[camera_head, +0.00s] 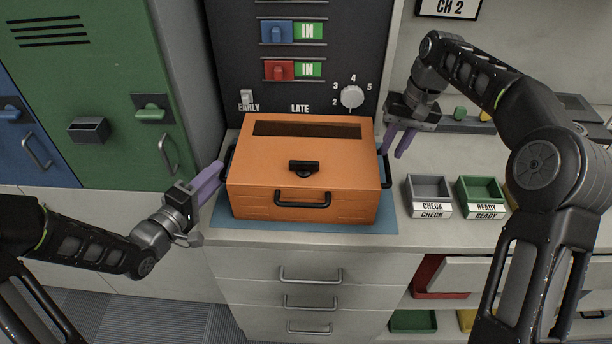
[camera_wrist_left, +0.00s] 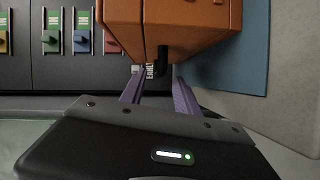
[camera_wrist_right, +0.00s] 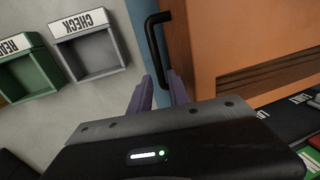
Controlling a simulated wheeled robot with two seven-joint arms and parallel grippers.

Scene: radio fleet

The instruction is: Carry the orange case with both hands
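The orange case (camera_head: 300,160) sits flat on a blue mat (camera_head: 345,226) on the counter. It has a dark handle on each side, plus a front handle (camera_head: 302,200) and a black latch (camera_head: 303,167). My left gripper (camera_head: 216,172) is open at the left side handle (camera_head: 228,162); in the left wrist view that handle (camera_wrist_left: 160,62) shows between the fingertips. My right gripper (camera_head: 398,150) is open above and beside the right side handle (camera_head: 386,168). In the right wrist view that handle (camera_wrist_right: 154,45) stands just ahead of and between the fingers.
A grey CHECK tray (camera_head: 429,190) and a green READY tray (camera_head: 481,190) stand right of the case. A dark panel (camera_head: 300,90) with switches and a knob (camera_head: 352,97) rises behind it. Green lockers (camera_head: 120,90) stand at left. Drawers (camera_head: 310,275) are below the counter.

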